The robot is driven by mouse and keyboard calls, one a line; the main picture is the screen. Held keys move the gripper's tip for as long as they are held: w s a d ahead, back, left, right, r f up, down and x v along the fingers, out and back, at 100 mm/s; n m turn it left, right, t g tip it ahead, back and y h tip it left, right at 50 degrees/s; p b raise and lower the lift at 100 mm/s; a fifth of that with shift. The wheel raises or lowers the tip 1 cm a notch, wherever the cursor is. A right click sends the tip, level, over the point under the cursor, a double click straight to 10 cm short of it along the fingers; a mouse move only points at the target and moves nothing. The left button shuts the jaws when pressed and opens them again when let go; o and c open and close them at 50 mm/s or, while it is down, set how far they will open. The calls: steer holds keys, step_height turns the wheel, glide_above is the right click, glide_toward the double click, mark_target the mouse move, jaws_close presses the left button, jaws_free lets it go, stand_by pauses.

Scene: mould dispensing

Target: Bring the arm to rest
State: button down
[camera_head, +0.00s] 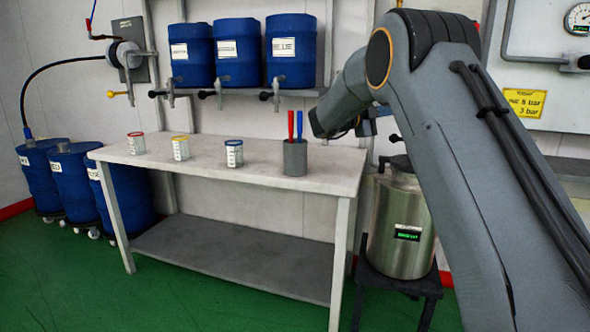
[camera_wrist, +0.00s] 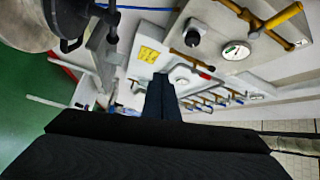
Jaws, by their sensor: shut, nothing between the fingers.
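My gripper (camera_wrist: 160,84) shows in the wrist view as two dark fingers pressed together, with nothing between them. It points toward a pale wall panel with a yellow sign and gauges. In the head view my arm (camera_head: 440,130) rises at the right, bends at a high elbow and reaches down toward the right end of the table. The gripper itself is mostly hidden there behind the forearm and wrist.
The white table (camera_head: 205,152) carries cups with red (camera_head: 136,143), yellow (camera_head: 181,148) and blue (camera_head: 234,153) rims, and a grey holder (camera_head: 295,158) with red and blue sticks, close to my wrist. A steel vessel (camera_head: 402,225) stands right of the table. Blue drums (camera_head: 291,50) sit on the shelf.

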steer(key=a+r+n+t+y, duration=0.1)
steer(key=a+n+t+y, duration=0.7)
steer(key=a+n+y, duration=0.55)
steer(key=s+a+f+n+g+y, duration=0.35)
steer(key=s+a+f+n, duration=0.2)
steer(key=s+a, duration=0.4)
steer(key=s+a+f+n+g+y, duration=0.3)
steer(key=s+a+f+n+g, duration=0.25)
steer(key=s, duration=0.65)
steer(key=s+d+f+n+g+h, duration=0.1)
steer(key=s+d+f+n+g, duration=0.2)
steer(key=s, duration=0.8)
steer(key=s+d+f+n+g+h, duration=0.1)
steer(key=s+d+f+g, duration=0.15)
steer(key=s+f, duration=0.65)
steer(key=s+d+f+n+g, duration=0.1)
steer(key=s+d+n+g, duration=0.15)
steer(key=s, duration=1.15)
steer(key=d+r+m+h+p, duration=0.1)
steer(key=d+r+m+p, duration=0.2)
steer(key=d+r+p, duration=0.6)
steer(key=r+p, duration=0.1)
steer(key=p, duration=0.9)
steer(key=shift+d+r+t, duration=0.15)
steer(key=shift+d+t, duration=0.05)
steer(key=shift+t, duration=0.1)
